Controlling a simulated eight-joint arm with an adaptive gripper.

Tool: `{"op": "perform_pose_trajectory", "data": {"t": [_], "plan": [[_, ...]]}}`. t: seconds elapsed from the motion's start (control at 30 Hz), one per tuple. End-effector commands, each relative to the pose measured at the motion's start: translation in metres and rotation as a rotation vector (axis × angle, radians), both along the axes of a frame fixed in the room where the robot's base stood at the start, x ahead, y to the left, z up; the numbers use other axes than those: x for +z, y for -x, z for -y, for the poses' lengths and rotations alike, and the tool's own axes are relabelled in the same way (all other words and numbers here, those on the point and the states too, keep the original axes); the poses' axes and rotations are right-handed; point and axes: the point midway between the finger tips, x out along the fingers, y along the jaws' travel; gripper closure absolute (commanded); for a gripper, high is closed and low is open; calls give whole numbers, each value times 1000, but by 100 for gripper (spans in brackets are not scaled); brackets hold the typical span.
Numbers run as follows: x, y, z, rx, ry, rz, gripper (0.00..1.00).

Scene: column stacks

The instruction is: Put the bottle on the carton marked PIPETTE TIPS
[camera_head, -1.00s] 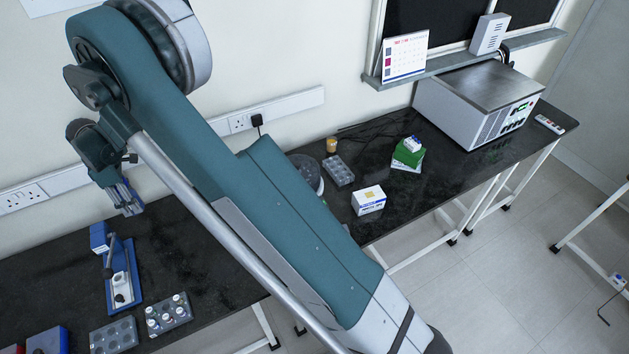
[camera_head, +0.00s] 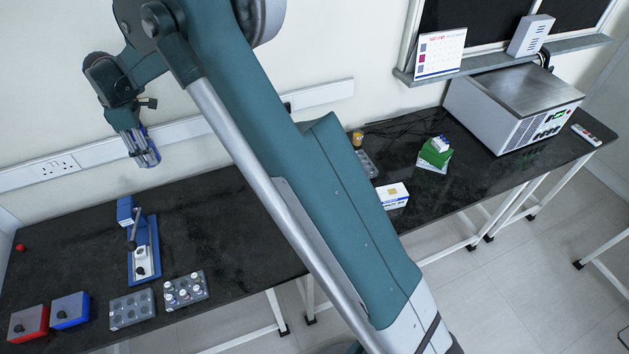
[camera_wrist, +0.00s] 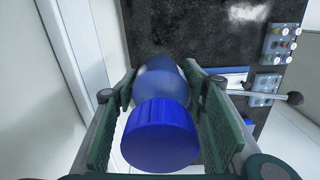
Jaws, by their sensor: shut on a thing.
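My gripper (camera_head: 140,150) hangs at the left, in front of the wall and above the bench. It is shut on the bottle. In the wrist view, the bottle's blue cap (camera_wrist: 155,138) faces the camera, with its translucent bluish body beyond, between the green pads of my gripper (camera_wrist: 162,88). A white carton with a blue band and a yellowish top patch (camera_head: 394,196) sits on the bench right of my arm. A green box (camera_head: 434,156) with small white-and-blue items on top stands farther right. I cannot read the print on either, so which is marked PIPETTE TIPS is unclear.
A blue lever device (camera_head: 143,262), grey racks (camera_head: 132,309), a red box (camera_head: 28,324) and a blue box (camera_head: 70,311) are on the left bench. A white instrument (camera_head: 510,105) stands right. A shelf (camera_head: 480,62) juts from the wall. Bench around the green box looks free.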

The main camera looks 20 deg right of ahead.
Motion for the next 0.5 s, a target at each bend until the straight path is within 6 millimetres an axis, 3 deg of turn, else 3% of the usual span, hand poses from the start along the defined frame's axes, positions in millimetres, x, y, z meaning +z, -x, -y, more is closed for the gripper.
{"op": "perform_pose_trajectory", "data": {"t": [0.27, 0.5], "plan": [[2, -10, 58, -94, 0, 0, 79], [6, -16, 129, -211, 0, 0, 79]]}}
